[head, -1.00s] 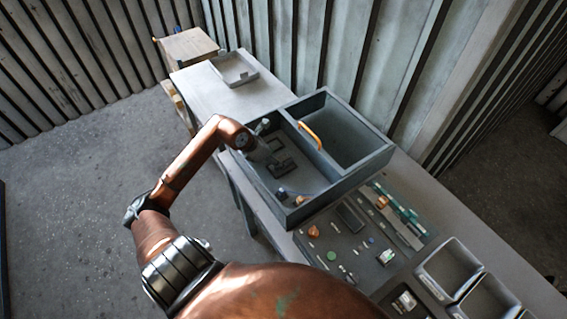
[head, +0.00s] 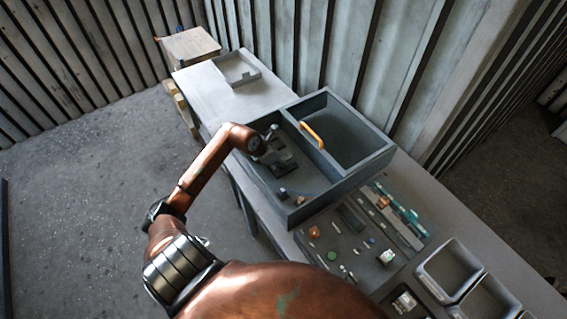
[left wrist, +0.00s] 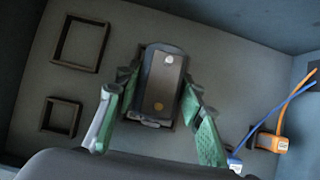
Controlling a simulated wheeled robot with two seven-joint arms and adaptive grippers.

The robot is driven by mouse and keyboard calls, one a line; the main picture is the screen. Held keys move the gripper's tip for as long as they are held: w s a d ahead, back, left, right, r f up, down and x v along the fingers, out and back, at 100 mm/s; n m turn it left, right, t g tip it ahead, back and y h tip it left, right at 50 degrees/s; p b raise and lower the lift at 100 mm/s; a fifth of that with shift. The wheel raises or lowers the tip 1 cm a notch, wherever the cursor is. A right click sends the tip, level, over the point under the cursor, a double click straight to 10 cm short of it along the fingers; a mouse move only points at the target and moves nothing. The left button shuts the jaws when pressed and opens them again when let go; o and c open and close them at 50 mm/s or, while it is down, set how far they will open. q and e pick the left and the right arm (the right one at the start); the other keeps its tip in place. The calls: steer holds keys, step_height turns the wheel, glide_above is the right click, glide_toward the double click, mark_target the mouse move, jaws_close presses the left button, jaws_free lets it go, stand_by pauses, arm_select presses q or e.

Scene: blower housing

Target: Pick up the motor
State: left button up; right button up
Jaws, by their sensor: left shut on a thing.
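The motor (left wrist: 162,85) is a dark block with rounded ends, a pale round spot near its far end and a copper-coloured dot near its close end. It stands between the green fingers of my left gripper (left wrist: 158,92), which is shut on it. A dark frame shows partly behind the motor; I cannot tell whether the motor is clear of it. In the head view my left gripper (head: 274,146) is inside the left compartment of the grey two-part box (head: 297,214), and the motor is hard to make out there. My right gripper is not in view.
Empty dark square frames (left wrist: 80,44) lie on the compartment floor. An orange handle (head: 312,135) sits on the divider. Small parts lie on a dark mat (head: 345,243), with grey bins (head: 449,268) beside it.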

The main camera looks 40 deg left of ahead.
arm_select(q)
steer(key=c, duration=0.6)
steer(key=shift+c, duration=0.3)
steer(key=shift+r, duration=0.15)
